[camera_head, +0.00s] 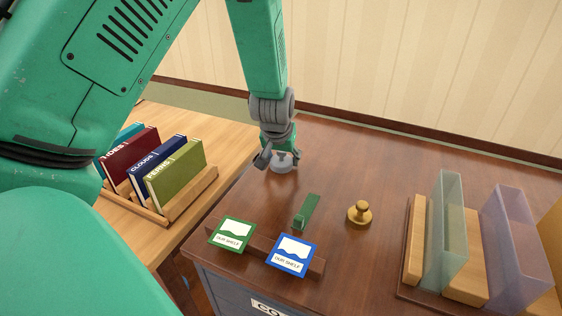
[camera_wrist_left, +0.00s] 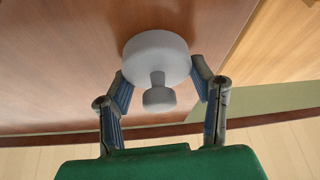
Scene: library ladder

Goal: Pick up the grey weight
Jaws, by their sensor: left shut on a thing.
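The grey weight (camera_head: 284,164) is a round disc with a small knob on top, at the back left of the dark brown desk. It also shows in the left wrist view (camera_wrist_left: 157,55), with its knob pointing toward the camera. My left gripper (camera_head: 278,157) is above it, pointing down. In the wrist view its two fingers (camera_wrist_left: 161,88) sit on either side of the weight, shut on it. I cannot tell whether the weight touches the desk or is slightly above it. My right gripper is not in view.
A brass weight (camera_head: 360,213) and a green bracket (camera_head: 307,212) stand on the desk (camera_head: 335,165). Green (camera_head: 232,234) and blue (camera_head: 293,255) cards lean at the front. A rack with translucent dividers (camera_head: 447,230) is at right. Books in a wooden holder (camera_head: 180,207) are at left.

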